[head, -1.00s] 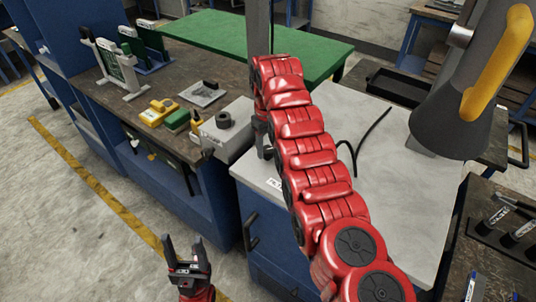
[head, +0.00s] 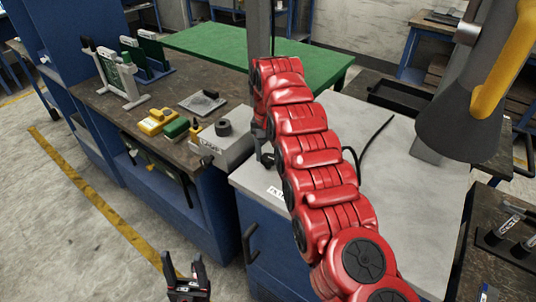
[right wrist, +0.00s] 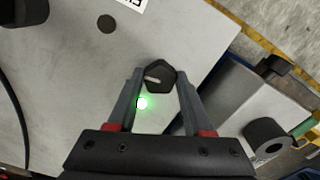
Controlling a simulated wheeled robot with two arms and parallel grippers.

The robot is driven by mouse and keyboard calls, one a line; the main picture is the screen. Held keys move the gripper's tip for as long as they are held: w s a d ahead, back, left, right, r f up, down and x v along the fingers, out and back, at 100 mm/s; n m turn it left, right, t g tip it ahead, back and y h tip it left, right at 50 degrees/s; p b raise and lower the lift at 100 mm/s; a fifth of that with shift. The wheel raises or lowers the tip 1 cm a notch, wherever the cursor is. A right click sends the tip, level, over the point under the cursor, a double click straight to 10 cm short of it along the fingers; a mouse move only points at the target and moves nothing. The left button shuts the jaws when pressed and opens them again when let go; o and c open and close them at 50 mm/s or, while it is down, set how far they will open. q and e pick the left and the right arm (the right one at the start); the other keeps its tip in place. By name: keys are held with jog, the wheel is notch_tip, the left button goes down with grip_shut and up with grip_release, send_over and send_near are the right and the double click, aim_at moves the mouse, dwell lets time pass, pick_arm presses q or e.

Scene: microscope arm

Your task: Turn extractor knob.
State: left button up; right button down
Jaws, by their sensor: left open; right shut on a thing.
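The dark extractor knob (right wrist: 160,78) is in the right wrist view, with a pale pointer line on its face. It sits on a light grey surface (right wrist: 70,80). My right gripper (right wrist: 158,82) is shut on the knob, one finger on each side. A green light (right wrist: 142,103) glows just below the knob. In the head view my red right arm hides the knob, and a dark part of the right gripper (head: 265,156) shows at the edge of the light grey top. My left gripper (head: 187,272) is open and empty, low above the floor.
A grey hood (head: 460,125) with a yellow handle (head: 505,60) hangs at the right. A grey box with a black cylinder (head: 223,128) stands left of my right arm. A black cable (head: 374,135) lies on the light grey top (head: 410,200).

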aim_at(268, 157)
jog(key=shift+w+r+m, duration=0.1)
jog(key=shift+r+m, duration=0.05)
jog(key=shift+m, duration=0.35)
jog(key=shift+c, duration=1.5)
grip_release()
notch_tip(268, 157, up, 17)
jog(key=p, duration=1.6)
jog(key=shift+r, duration=0.1)
